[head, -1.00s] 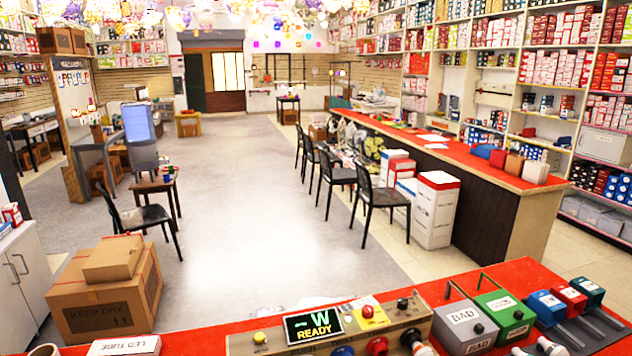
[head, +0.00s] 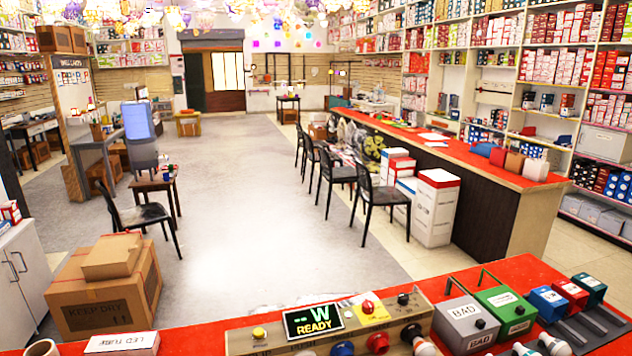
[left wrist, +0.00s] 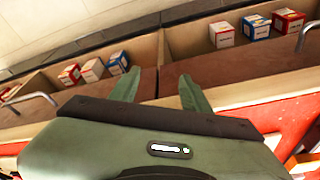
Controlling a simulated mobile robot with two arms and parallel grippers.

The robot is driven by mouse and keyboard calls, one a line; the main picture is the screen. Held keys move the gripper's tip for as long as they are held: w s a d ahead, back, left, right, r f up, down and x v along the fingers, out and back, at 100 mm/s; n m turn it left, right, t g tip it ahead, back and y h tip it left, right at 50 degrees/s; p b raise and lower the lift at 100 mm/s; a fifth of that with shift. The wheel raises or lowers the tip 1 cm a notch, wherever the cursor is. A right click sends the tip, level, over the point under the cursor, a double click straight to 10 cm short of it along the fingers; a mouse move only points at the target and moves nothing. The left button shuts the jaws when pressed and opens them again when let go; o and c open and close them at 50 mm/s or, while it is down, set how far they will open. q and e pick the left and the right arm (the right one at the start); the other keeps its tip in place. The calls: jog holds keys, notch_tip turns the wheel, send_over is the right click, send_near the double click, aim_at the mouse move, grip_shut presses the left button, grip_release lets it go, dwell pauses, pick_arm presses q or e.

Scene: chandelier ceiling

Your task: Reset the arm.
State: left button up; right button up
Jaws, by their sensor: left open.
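My left gripper (left wrist: 157,88) shows in the left wrist view. Its two green fingers stand apart with nothing between them. Beyond the fingers is a brown panel (left wrist: 225,70), and small boxes lie in wooden bins past it. In the head view neither of my arms nor grippers is visible. My right gripper is in no view.
A red counter (head: 235,335) crosses the front of the head view. It holds a tester panel (head: 345,318) reading READY, a grey BAD box (head: 466,325) and a green box (head: 508,308). Cartons (head: 105,285) stand at left. The middle floor (head: 240,200) is clear.

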pick_arm(q)
jog(key=s+f+g+b, duration=0.1)
jog(key=s+f+b, duration=0.3)
jog(key=f, duration=1.7)
jog(key=s+a+f+g+b, duration=0.1)
jog(key=s+a+f+b, duration=0.1)
jog(key=s+f, duration=1.3)
jog(key=shift+s+a+f, duration=0.2)
jog(key=shift+s+a, duration=0.35)
jog(key=shift+a, duration=0.1)
